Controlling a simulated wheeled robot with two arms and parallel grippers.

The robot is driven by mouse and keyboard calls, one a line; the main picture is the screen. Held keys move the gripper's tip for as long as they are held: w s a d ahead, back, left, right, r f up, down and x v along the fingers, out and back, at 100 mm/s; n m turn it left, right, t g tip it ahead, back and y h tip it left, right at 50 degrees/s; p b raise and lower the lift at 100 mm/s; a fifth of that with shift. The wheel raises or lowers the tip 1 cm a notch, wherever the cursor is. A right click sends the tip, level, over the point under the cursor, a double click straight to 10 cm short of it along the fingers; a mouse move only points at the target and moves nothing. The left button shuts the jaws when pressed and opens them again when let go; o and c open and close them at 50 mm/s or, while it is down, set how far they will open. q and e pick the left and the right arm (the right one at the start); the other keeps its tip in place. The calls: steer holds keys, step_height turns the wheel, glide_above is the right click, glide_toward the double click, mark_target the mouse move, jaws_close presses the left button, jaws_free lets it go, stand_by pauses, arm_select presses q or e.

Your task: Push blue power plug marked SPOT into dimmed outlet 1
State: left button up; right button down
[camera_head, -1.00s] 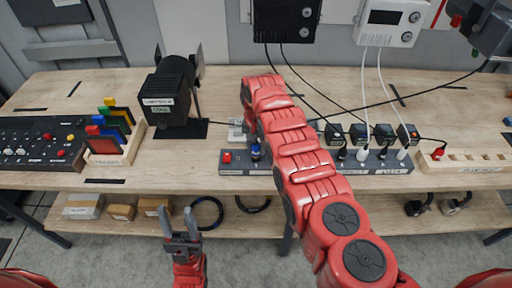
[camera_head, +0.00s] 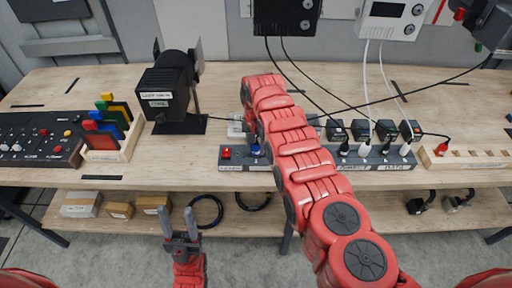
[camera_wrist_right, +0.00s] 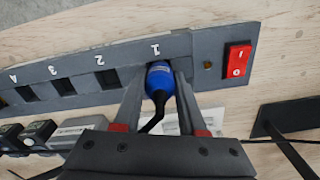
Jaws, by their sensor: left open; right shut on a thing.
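The blue plug (camera_wrist_right: 159,80) sits at outlet 1 of the grey power strip (camera_wrist_right: 215,45) in the right wrist view, its black cable trailing toward my wrist. My right gripper (camera_wrist_right: 158,85) is shut on the plug, one finger on each side. How deep the plug sits in the outlet I cannot tell. In the head view the blue plug (camera_head: 255,149) shows beside my right arm, near the left end of the dimmer strip (camera_head: 232,166); my arm hides the right gripper there. My left gripper (camera_head: 180,240) is open and empty in front of the table edge.
A red switch (camera_wrist_right: 236,60) is at the strip's end. Outlets 2 and 3 look empty. A black lamp (camera_head: 170,90) stands left of the strip. A second strip (camera_head: 375,158) with several plugs lies right of my arm. Black adapters (camera_wrist_right: 40,132) lie close by the strip.

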steer(key=shift+f, duration=0.25)
steer(key=shift+c, duration=2)
jaws_free()
steer(key=shift+r, duration=0.15)
steer(key=shift+w+r, duration=0.1)
steer(key=shift+r, duration=0.2)
step_height(320, 180, up, 10)
steer(key=b, duration=0.3)
steer(key=shift+r, duration=0.1)
step_height(320, 180, up, 6)
steer(key=p, duration=0.4)
steer(key=shift+r, duration=0.25)
